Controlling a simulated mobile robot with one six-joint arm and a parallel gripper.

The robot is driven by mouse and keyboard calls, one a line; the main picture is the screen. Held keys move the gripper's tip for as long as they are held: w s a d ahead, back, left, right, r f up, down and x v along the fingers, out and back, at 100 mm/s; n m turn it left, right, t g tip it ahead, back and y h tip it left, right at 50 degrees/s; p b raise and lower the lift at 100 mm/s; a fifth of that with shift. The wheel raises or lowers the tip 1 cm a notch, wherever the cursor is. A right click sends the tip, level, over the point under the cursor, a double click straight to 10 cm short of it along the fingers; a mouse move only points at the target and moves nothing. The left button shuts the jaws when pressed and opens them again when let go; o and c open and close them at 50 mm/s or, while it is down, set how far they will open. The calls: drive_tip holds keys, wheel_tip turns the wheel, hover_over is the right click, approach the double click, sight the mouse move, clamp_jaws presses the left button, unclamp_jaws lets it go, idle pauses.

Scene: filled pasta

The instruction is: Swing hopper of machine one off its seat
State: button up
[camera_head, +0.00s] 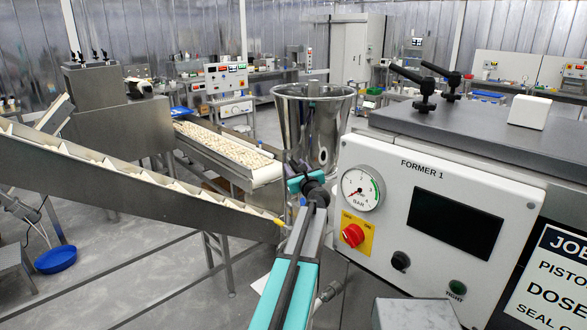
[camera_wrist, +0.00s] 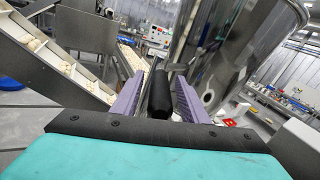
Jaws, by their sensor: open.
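The hopper of machine one (camera_head: 312,120) is a shiny steel cone, standing upright at the left end of the white panel marked FORMER 1 (camera_head: 440,200). Its wall fills the upper right of the wrist view (camera_wrist: 225,50). My gripper (camera_head: 308,183) is at the hopper's lower front in the head view. In the wrist view my gripper (camera_wrist: 160,88) has its two purple-grey fingers apart, with a black cylindrical handle (camera_wrist: 159,100) between them. The fingers look open around the handle; contact is not clear. The hopper's seat is hidden behind my arm.
An inclined cleated conveyor (camera_head: 130,185) runs close on the left. A belt of pasta pieces (camera_head: 225,148) lies behind it. The panel carries a gauge (camera_head: 361,189) and a red knob (camera_head: 352,235) just right of my arm. Black clamp levers (camera_head: 424,90) stand on the machine top.

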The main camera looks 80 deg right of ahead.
drive_tip(key=shift+b+v, duration=0.9)
drive_tip(key=shift+v, duration=1.7)
